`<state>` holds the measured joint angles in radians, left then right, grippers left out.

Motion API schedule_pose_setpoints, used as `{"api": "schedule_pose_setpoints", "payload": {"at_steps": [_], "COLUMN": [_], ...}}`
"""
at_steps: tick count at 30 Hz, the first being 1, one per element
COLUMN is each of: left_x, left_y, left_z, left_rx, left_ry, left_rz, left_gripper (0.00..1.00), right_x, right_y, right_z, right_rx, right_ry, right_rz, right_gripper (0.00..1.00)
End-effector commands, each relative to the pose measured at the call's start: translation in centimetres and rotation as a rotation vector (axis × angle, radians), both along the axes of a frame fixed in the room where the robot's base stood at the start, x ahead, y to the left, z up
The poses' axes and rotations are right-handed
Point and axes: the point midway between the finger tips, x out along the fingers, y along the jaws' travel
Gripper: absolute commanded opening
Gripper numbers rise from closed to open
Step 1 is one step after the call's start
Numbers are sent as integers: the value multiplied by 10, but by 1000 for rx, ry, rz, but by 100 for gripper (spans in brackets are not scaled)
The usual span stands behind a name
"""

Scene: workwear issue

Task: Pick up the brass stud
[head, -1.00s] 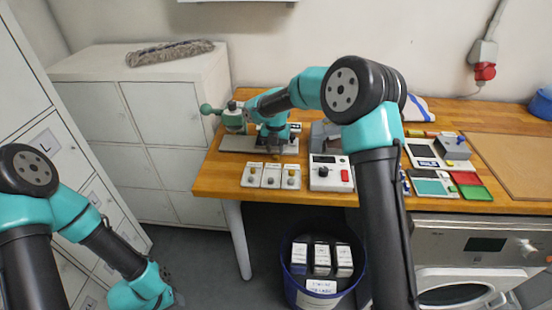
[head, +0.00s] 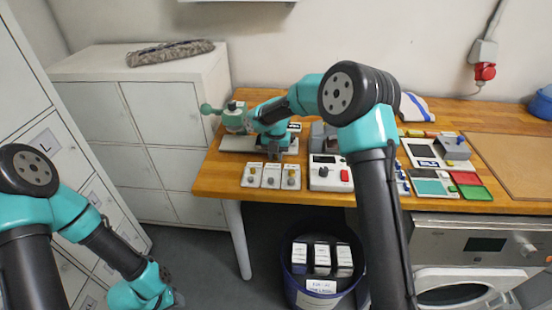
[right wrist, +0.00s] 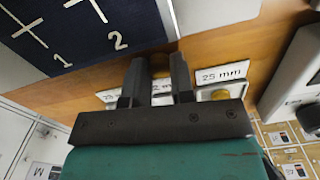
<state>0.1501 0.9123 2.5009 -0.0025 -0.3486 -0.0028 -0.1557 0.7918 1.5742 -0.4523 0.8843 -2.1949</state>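Three small white trays stand in a row at the front left of the bench: left (head: 251,170), middle (head: 271,170) and right (head: 291,170). Each holds a small round piece. My right gripper (head: 276,157) is just above and behind the trays. In the right wrist view its two fingers (right wrist: 160,72) are apart, and a brass-coloured round piece (right wrist: 160,73) shows in the gap, seemingly beyond the tips. The middle label is partly hidden. My left gripper (head: 172,290) is low at the left, its fingers unclear.
A dark blue marked panel (right wrist: 75,30) lies close to the right gripper. A teal hand press (head: 235,118) is behind it. A white control box (head: 325,178) with a red button is right of the trays. A blue bin (head: 300,292) stands below the bench edge.

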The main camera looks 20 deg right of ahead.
Motion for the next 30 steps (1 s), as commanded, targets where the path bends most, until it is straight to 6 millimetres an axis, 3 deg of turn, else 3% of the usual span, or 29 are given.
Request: {"api": "schedule_pose_setpoints", "payload": {"at_steps": [4, 16, 25, 30], "left_x": [0, 0, 0, 0], "left_y": [0, 0, 0, 0], "left_z": [0, 0, 0, 0], "left_rx": [0, 0, 0, 0], "left_ry": [0, 0, 0, 0], "left_rz": [0, 0, 0, 0], "left_gripper": [43, 43, 43, 43], "right_x": [0, 0, 0, -17], "right_y": [0, 0, 0, 5], "right_z": [0, 6, 36, 38], "right_rx": [0, 0, 0, -2], "right_ry": [0, -1, -2, 1], "right_rz": [0, 0, 0, 1], "right_gripper": [0, 0, 0, 0]}}
